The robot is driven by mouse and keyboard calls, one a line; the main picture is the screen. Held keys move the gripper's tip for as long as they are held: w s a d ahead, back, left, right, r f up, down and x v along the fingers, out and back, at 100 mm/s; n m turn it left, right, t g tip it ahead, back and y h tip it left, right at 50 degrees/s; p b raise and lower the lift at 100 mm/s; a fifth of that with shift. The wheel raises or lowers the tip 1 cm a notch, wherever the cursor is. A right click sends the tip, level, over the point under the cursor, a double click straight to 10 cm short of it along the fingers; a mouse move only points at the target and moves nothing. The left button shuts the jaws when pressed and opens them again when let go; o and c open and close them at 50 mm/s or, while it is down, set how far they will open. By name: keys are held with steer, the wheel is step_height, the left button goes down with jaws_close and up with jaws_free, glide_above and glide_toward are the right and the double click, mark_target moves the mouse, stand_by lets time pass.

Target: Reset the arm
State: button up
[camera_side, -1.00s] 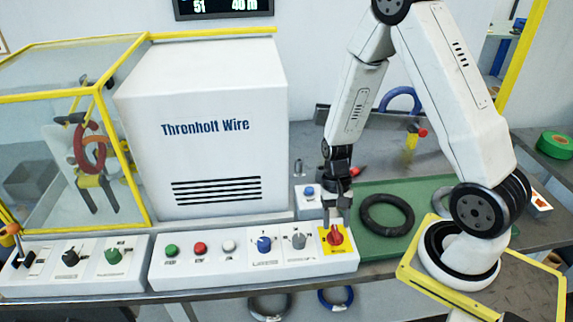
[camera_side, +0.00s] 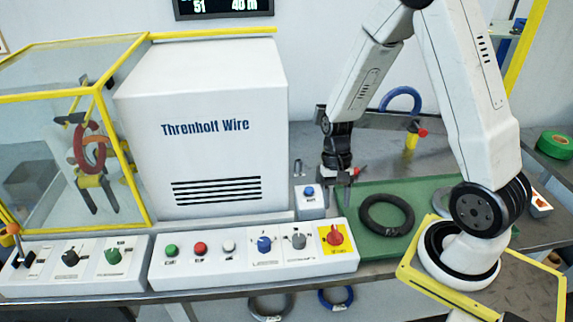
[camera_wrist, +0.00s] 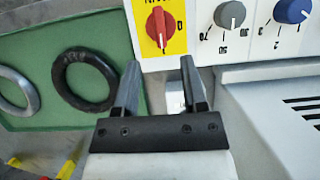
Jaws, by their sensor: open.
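My gripper (camera_side: 340,205) is open and empty. It hangs above the area between the control panel and the green mat, behind the red rotary switch (camera_side: 335,236) and apart from it. In the wrist view my gripper (camera_wrist: 160,75) shows both fingers spread with nothing between them. The red switch (camera_wrist: 158,27) on its yellow plate lies beyond the fingertips there. A small box with a blue button (camera_side: 309,192) stands just left of my gripper in the side view.
A black coil (camera_side: 386,215) lies on the green mat (camera_side: 360,246); a grey ring (camera_wrist: 15,92) lies beside it. The control panel (camera_side: 255,270) has several buttons and knobs. The white machine (camera_side: 205,130) and yellow-framed cage (camera_side: 75,140) stand left. A blue coil (camera_side: 401,98) is behind.

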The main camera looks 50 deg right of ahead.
steer(key=a+r+n+t+h, duration=0.3)
steer(key=a+r+n+t, duration=0.2)
steer(key=r+n, duration=0.3)
steer(key=shift+w+a+r+n+t, duration=0.15)
steer(key=shift+w+a+n+t, duration=0.15)
steer(key=shift+w+a+n, duration=0.25)
steer(key=shift+s, duration=0.1)
stand_by(0.7)
